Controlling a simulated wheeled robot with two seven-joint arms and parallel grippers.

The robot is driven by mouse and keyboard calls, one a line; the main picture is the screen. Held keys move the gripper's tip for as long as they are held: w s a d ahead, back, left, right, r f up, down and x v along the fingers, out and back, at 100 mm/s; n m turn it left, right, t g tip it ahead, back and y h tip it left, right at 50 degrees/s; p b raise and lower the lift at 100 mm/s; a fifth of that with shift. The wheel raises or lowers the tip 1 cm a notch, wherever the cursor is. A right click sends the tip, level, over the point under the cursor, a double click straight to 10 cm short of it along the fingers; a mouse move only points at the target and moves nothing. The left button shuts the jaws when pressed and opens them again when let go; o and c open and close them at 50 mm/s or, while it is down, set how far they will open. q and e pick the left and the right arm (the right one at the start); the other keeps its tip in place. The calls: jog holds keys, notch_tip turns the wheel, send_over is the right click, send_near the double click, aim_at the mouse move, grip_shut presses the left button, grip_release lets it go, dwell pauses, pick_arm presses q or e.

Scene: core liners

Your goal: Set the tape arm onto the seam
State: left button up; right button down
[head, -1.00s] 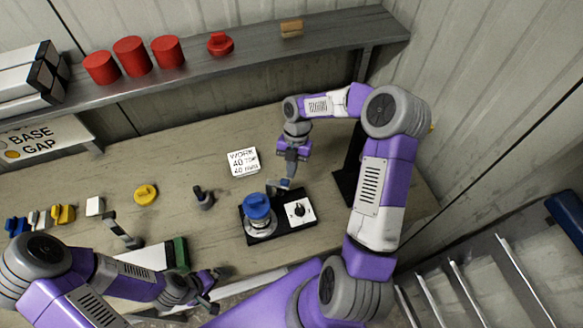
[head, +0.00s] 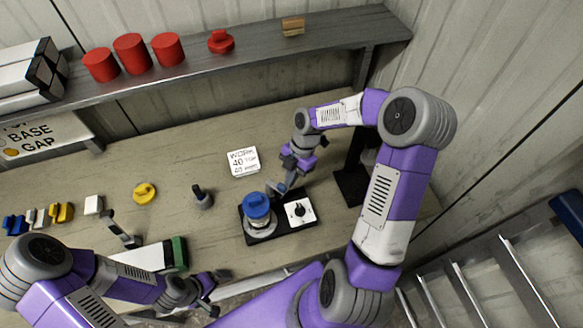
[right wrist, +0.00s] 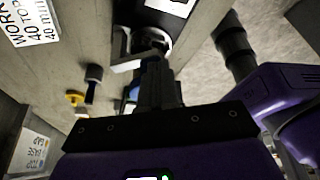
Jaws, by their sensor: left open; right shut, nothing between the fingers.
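A dark, short arm with a pale end (head: 122,232), which looks like the tape arm, stands raised beside a white liner tube (head: 140,258) with a green end (head: 180,252). The seam cannot be made out. My left gripper (head: 212,290) is open and empty near the front edge, right of and below the green end. My right gripper (head: 277,189) is shut and empty at the back of a black base (head: 265,238), near its blue knob (head: 257,204) and white dial plate (head: 300,211). In the right wrist view its closed fingers (right wrist: 155,82) are near a pale bracket-like part; contact is unclear.
A white card (head: 243,161), a dark peg (head: 203,197) and a yellow knob (head: 145,193) are on the bench. Small blue, white and yellow pieces lie at left. A shelf (head: 240,62) with red cans runs along the back. The bench middle is mostly clear.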

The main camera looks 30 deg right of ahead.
pick_arm(q)
jog(key=shift+f+b, duration=0.75)
jog(key=shift+f, duration=0.2)
pick_arm(e)
jog(key=a+m, duration=0.1)
jog(key=s+a+m+t, duration=0.1)
jog(key=a+m, duration=0.1)
jog(key=m, duration=0.1)
jog(key=shift+s+t, duration=0.3)
jog(key=shift+a, duration=0.1)
